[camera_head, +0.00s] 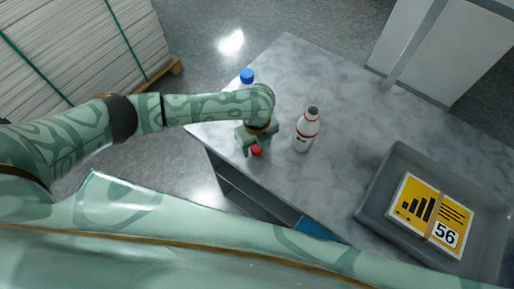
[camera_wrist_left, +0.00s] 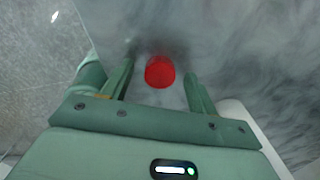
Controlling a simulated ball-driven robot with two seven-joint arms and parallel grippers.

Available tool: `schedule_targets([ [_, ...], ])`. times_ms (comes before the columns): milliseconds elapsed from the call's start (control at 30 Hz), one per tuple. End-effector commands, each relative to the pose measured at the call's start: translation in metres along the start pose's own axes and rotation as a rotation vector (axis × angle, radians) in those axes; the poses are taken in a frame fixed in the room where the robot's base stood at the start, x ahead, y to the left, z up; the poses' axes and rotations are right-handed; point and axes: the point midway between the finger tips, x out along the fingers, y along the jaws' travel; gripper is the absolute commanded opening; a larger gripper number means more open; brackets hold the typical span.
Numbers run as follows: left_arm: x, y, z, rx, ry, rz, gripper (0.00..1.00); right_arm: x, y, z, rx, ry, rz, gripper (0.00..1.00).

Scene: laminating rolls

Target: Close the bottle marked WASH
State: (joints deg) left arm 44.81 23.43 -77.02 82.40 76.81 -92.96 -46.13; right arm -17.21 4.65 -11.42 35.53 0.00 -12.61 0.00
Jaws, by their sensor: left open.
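A white bottle (camera_head: 305,133) with a red ring and a dark, open-looking mouth stands upright on the grey table. I cannot read any marking on it. A red cap (camera_head: 257,150) lies near the table's front left edge, left of this bottle; it also shows in the left wrist view (camera_wrist_left: 160,71). My left gripper (camera_head: 255,143) is over the cap, with its open fingers on either side of it. In the left wrist view, a gap shows between the cap and each finger. My right gripper is out of view.
A blue-capped bottle (camera_head: 247,76) stands behind my left arm, mostly hidden. A grey tray (camera_head: 375,207) on the right holds a yellow card (camera_head: 418,205) marked 56. The table's (camera_head: 350,110) middle and back are clear. A wrapped stack (camera_head: 85,45) stands on the floor at left.

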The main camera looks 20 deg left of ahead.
Motion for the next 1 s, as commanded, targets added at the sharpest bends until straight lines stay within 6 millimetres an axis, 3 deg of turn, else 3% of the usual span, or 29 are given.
schedule_targets([
  [367, 0.0017, -0.0003, 0.0, 0.001, -0.001, -0.001, 0.59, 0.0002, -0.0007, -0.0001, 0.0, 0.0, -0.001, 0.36],
  [533, 0.0016, -0.0003, 0.0, 0.001, -0.001, -0.001, 0.12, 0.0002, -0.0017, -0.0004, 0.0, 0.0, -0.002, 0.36],
  [1000, -0.0034, -0.0005, 0.0003, 0.001, -0.001, -0.001, 0.12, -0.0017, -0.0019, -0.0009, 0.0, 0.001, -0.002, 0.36],
])
